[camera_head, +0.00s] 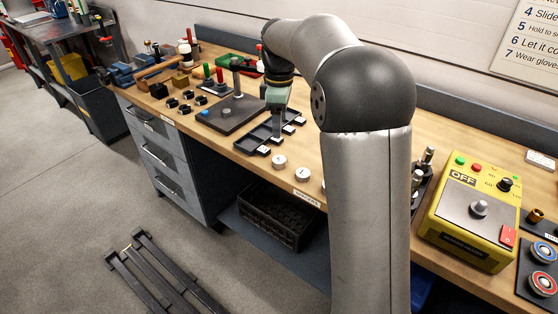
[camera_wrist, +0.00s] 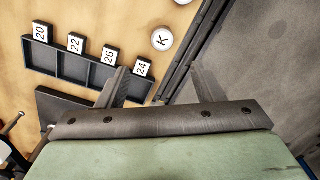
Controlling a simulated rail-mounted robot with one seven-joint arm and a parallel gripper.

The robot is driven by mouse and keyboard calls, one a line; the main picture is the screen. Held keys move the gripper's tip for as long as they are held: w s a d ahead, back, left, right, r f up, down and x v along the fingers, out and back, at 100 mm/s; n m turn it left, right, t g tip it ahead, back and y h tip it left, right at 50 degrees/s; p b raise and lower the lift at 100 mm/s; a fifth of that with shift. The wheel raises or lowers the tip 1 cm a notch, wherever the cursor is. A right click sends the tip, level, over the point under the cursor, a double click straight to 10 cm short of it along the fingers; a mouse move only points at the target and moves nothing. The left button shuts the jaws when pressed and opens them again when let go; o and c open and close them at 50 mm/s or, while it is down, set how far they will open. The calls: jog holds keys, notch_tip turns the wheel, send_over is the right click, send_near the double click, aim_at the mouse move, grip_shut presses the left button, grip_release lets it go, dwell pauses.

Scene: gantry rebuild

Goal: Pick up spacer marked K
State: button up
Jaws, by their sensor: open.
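The spacer marked K (camera_wrist: 162,39) is a round white disc with a black letter, lying flat on the wooden bench near its front edge in the wrist view. In the head view it appears to be the white disc (camera_head: 279,161) just beyond the near end of the black tray, though its letter is not readable there. My gripper (camera_wrist: 160,70) is open, its two fingers apart and nothing between them. The disc lies ahead of the fingertips, roughly centred between them. In the head view my gripper (camera_head: 277,130) points down over the tray.
The black tray (camera_wrist: 58,78) has compartments tagged 20, 22, 26 and 24; its 24 end lies close to the spacer. Another white disc (camera_head: 303,173) stands nearby. A yellow control box (camera_head: 470,222) is on the right. A dark plate with a post (camera_head: 228,113) is beyond the tray.

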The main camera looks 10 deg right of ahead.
send_over(279, 159)
notch_tip(279, 159, down, 7)
jog(key=shift+w+r, duration=0.1)
jog(key=shift+w, duration=0.05)
jog(key=shift+s+f+p, duration=0.2)
jog(key=shift+f+p, duration=0.2)
jog(key=shift+f, duration=2.35)
jog(key=c, duration=1.1)
